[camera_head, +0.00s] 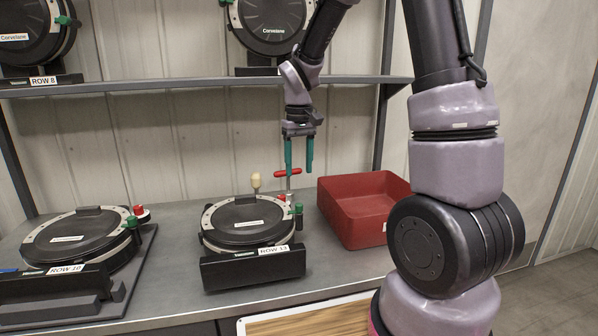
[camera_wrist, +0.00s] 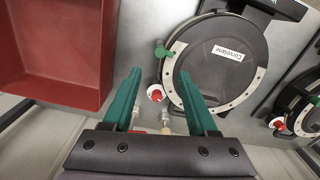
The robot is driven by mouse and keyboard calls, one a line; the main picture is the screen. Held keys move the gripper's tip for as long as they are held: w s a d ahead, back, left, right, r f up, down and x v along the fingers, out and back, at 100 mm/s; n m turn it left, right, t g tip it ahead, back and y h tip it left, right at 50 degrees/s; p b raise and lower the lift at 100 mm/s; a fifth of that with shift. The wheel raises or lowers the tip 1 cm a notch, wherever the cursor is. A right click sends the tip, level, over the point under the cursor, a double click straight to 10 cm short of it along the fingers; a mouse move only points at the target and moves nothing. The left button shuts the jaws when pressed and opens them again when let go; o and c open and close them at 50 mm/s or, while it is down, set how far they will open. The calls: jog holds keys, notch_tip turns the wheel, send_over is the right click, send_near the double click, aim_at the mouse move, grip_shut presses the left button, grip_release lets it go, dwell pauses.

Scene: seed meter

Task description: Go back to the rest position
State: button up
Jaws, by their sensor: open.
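My gripper (camera_head: 299,153) is open, with two green fingers pointing down above the right rear side of the seed meter labelled ROW 13 (camera_head: 240,225). In the head view a red T-shaped handle (camera_head: 288,172) stands just below and beside the fingers. In the wrist view the open fingers (camera_wrist: 158,98) frame a red knob (camera_wrist: 156,93) at the edge of the black round meter (camera_wrist: 225,62). Nothing shows held between the fingers. A green latch (camera_wrist: 165,52) sits on the meter's rim.
A red bin (camera_head: 360,205) stands right of the meter on the grey bench. Another meter (camera_head: 75,240) stands at the left. A shelf (camera_head: 180,86) with more meters crosses behind the arm. A wood-topped board (camera_head: 310,322) lies at the front.

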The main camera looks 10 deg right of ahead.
jog(key=s+d+r+m+t+y, duration=0.1)
jog(key=s+d+r+m+t, duration=0.1)
jog(key=s+r, duration=0.7)
jog(key=s+d+r+m+t+y, duration=0.1)
jog(key=s+d+r+m+t, duration=0.2)
jog(key=s+r, duration=0.6)
jog(key=shift+s+d+r+m+t, duration=0.3)
jog(key=shift+m+t, duration=0.3)
jog(key=shift+t, duration=0.5)
jog(key=shift+f, duration=0.1)
